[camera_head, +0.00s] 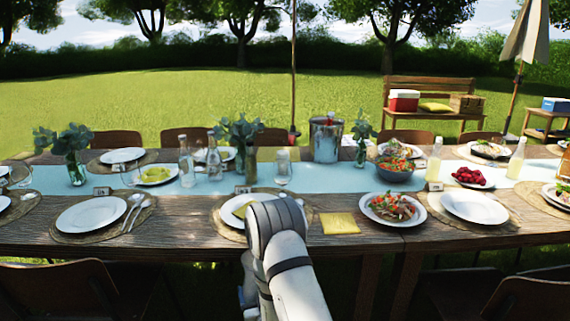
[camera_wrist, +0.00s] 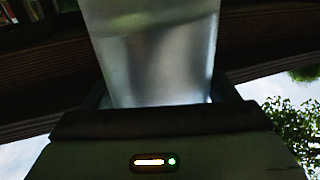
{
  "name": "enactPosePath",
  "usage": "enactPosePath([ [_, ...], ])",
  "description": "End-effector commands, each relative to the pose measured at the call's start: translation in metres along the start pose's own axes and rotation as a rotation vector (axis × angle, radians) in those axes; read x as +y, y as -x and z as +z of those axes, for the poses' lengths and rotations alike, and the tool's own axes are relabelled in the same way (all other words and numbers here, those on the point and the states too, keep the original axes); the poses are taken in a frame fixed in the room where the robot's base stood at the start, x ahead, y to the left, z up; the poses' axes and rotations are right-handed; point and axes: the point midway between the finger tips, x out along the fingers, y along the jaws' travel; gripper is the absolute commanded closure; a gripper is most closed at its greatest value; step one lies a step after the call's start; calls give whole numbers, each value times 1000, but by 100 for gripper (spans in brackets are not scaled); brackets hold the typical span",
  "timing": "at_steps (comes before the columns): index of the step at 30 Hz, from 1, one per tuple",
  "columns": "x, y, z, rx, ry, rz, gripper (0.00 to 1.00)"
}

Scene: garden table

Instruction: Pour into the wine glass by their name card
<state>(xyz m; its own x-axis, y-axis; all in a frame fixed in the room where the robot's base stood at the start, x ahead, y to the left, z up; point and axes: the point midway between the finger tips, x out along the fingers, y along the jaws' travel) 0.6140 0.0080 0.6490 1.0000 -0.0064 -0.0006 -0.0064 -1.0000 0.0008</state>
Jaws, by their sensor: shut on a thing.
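My gripper (camera_wrist: 165,105) is shut on a pale, translucent vessel (camera_wrist: 155,50) in the wrist view; its top, contents and exact kind cannot be told. In the head view my arm's grey wrist hides the gripper and the vessel. A clear wine glass (camera_head: 283,168) stands upright on the blue runner, just beyond my arm. A small name card (camera_head: 243,189) stands left of it, behind a white plate (camera_head: 238,212). Other name cards stand by the left plate (camera_head: 102,191) and the right plate (camera_head: 434,186). Their writing is too small to read.
A yellow napkin (camera_head: 340,223) and a food plate (camera_head: 392,207) lie right of my arm. A pole (camera_head: 293,70) rises behind.

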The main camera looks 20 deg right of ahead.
Motion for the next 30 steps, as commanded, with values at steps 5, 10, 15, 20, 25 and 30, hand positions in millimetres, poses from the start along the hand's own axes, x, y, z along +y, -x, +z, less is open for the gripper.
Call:
enactPosePath([
  [5, -1, -1, 13, 4, 0, -2, 73],
  [10, 4, -1, 0, 8, -2, -28, 73],
  [15, 10, 1, -24, 10, 0, -83, 73],
  [20, 18, 2, -55, 12, 0, -158, 73],
  [25, 28, 5, -93, 13, 2, -252, 73],
  [30, 39, 8, -135, 13, 6, -351, 73],
])
